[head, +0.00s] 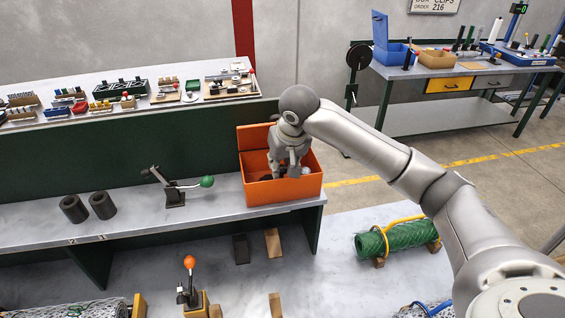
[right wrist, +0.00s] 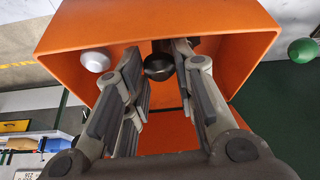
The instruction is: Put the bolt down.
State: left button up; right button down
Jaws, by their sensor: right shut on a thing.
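My right gripper (head: 290,172) reaches down into an orange bin (head: 255,192) on the grey bench. In the right wrist view, the fingers of my right gripper (right wrist: 160,80) are shut on a dark, round-ended metal piece, seemingly the bolt (right wrist: 158,67). Only its rounded end shows clearly; the fingers and bin hide the rest. The orange bin (right wrist: 60,32) surrounds the fingertips in that view. A pale silver round piece (right wrist: 96,60) lies in the bin beside the fingers, apart from the held piece. I cannot tell whether the held piece touches the bin floor. My left gripper is out of view.
A green mesh roll (head: 395,239) lies at lower right. The bench between the clamp and cylinders is clear.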

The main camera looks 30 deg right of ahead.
jog(key=shift+f, duration=0.4)
jog(key=c, duration=1.2)
grip_release()
jog(key=b+v, duration=0.3)
jog(key=v, duration=1)
jog(key=shift+w+r, duration=0.1)
jog(key=shift+r, duration=0.1)
jog(key=shift+f, duration=0.1)
